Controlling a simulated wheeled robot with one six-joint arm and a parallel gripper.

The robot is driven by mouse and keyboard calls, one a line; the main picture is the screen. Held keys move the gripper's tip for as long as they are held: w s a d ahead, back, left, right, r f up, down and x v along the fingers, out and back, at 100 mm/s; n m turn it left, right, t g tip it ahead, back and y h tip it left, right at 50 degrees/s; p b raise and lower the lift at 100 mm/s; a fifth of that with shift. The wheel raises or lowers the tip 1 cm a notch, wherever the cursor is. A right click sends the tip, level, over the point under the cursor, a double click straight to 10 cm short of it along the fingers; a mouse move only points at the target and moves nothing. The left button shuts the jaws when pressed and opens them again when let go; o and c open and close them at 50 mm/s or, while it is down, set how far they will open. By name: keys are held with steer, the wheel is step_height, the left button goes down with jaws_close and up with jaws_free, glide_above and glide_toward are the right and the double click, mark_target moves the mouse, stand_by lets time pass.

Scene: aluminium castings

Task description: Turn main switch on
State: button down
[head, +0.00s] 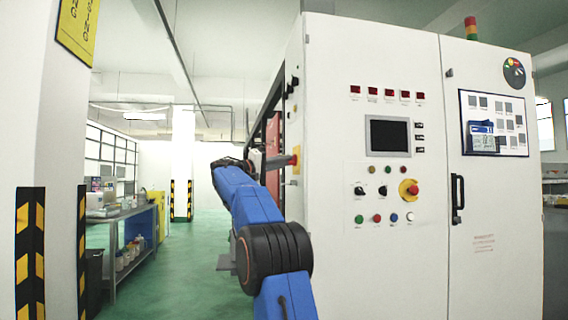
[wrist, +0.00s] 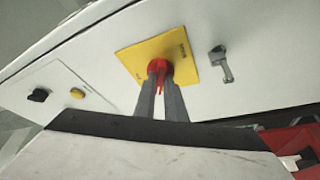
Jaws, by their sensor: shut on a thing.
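The main switch (wrist: 158,66) is a red knob on a yellow square plate (wrist: 183,47) on the white cabinet side, seen in the wrist view. My gripper (wrist: 160,80) has its two grey fingers closed on either side of the red knob. In the head view, the switch's red and yellow (head: 295,158) shows at the cabinet's left side, and my gripper (head: 284,161) reaches it from the left. The knob's exact angle is partly hidden by the fingers.
A grey latch (wrist: 221,64) is right of the plate, and a black knob (wrist: 38,95) and yellow button (wrist: 77,93) are left. The cabinet front (head: 375,250) carries a screen and several buttons. A workbench (head: 112,213) stands left; green floor between is clear.

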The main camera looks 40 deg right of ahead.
steer(key=m+g, duration=0.1)
steer(key=m, duration=0.1)
steer(key=m+g, duration=0.1)
steer(key=m, duration=0.2)
steer(key=m+g, duration=0.1)
steer(key=m, duration=0.2)
steer(key=shift+w+d+f+g+h, duration=0.15)
steer(key=shift+w+f+g+h, duration=0.15)
steer(key=shift+h, duration=0.1)
steer(key=m+g, duration=0.2)
steer(key=m, duration=0.1)
steer(key=m+g+y, duration=0.1)
steer(key=m, duration=0.3)
steer(key=shift+w+d+m+g, duration=0.1)
steer(key=shift+m+g, duration=0.2)
steer(key=shift+g, duration=0.1)
steer(key=shift+m+y, duration=0.3)
steer(key=shift+m, duration=0.1)
steer(key=c, duration=1.8)
jaws_free()
steer(key=v, duration=1.7)
steer(key=shift+w+f, duration=0.1)
steer(key=shift+f, duration=0.1)
